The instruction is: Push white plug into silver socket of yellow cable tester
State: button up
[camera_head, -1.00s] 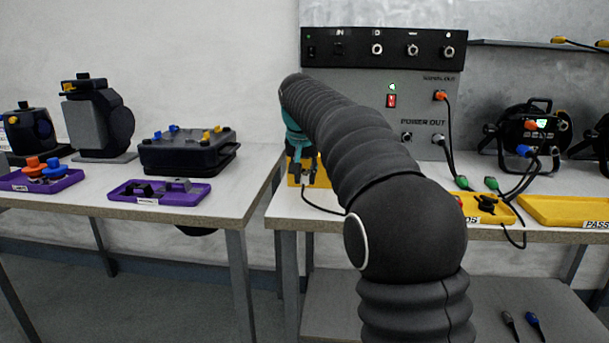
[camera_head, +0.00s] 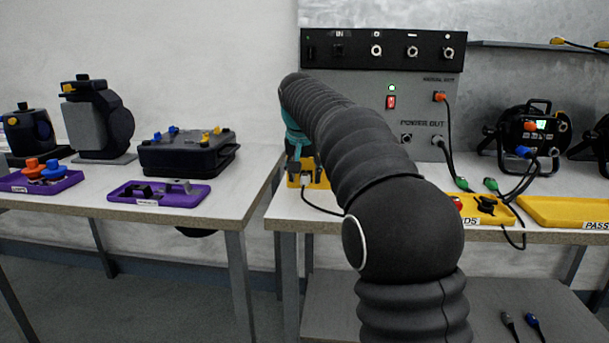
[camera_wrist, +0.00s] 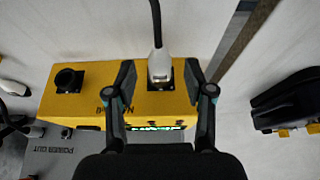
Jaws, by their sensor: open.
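The yellow cable tester (camera_wrist: 90,103) lies below my gripper in the wrist view, with a black round socket at its left and a green-lit display along its lower edge. The white plug (camera_wrist: 159,66) stands at the tester's silver socket (camera_wrist: 162,86), its black cable running up and away. I cannot tell how deep the plug sits. My gripper (camera_wrist: 160,82) is open, one finger on each side of the plug, with gaps visible on both sides. In the head view the tester (camera_head: 318,178) is partly hidden behind my arm, with my gripper (camera_head: 300,160) over it.
A grey power unit (camera_head: 430,95) stands behind the tester. Yellow trays (camera_head: 565,210) and cables lie to the right. A black case (camera_head: 188,155) and a purple tray (camera_head: 190,198) are on the left table, across a gap between tables.

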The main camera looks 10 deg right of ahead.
jog(key=v, duration=1.1)
jog(key=s+d+n, duration=0.1)
jog(key=s+d, duration=0.1)
jog(key=s, duration=0.7)
jog(key=s+d+f+n+t+y, duration=0.1)
jog(key=s+d+f+n, duration=0.1)
jog(key=s+f, duration=2.2)
jog(key=s, duration=0.3)
jog(key=shift+s+d+f, duration=0.3)
jog(key=shift+s+d, duration=0.05)
jog(key=shift+s, duration=0.05)
